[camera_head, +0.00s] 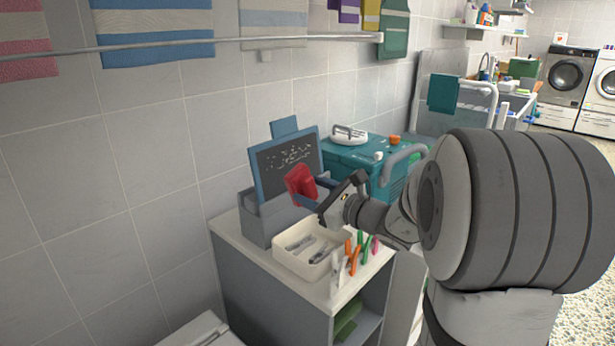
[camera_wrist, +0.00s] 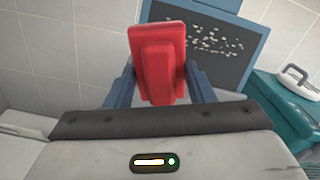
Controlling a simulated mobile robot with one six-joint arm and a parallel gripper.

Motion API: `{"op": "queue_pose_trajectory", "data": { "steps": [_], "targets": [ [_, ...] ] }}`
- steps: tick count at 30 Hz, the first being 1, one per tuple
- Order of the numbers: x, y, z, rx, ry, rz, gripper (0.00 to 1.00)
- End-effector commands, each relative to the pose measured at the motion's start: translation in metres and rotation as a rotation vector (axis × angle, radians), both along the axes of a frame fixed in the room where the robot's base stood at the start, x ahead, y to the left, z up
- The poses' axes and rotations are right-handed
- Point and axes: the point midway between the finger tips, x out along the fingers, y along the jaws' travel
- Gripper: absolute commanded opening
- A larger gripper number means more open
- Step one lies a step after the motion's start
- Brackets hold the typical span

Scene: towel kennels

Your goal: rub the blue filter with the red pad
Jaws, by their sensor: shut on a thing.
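The blue filter (camera_head: 254,174) stands upright and slightly tilted in a grey holder on the cabinet top. It has a blue frame and a dark panel with pale specks; it also shows behind the pad in the wrist view (camera_wrist: 234,63). My gripper (camera_head: 318,188) is shut on the red pad (camera_head: 298,182). In the wrist view the red pad (camera_wrist: 158,58) sits between the blue fingers, in front of the filter's left part and hiding some of it. I cannot tell whether the pad touches the panel.
A cream tray (camera_head: 284,262) with metal tools stands in front of the grey holder (camera_head: 247,219). Several coloured clips (camera_head: 353,258) stand along the cabinet's edge (camera_head: 318,296). A teal machine (camera_head: 345,155) is behind at the right. A rail (camera_head: 230,42) with towels runs along the wall above.

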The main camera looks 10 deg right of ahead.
Motion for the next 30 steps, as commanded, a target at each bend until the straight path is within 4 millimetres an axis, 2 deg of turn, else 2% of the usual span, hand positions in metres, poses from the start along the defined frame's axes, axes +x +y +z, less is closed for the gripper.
{"op": "queue_pose_trajectory", "data": {
  "steps": [6, 15, 21, 30],
  "targets": [
    [0.007, 0.003, 0.022, -0.014, 0.029, -0.006, 0.30],
    [0.016, 0.009, 0.040, -0.053, 0.085, -0.017, 0.30],
    [0.019, 0.012, 0.045, -0.077, 0.114, -0.018, 0.30],
    [0.022, 0.016, 0.041, -0.091, 0.128, -0.020, 0.30]
  ]
}}
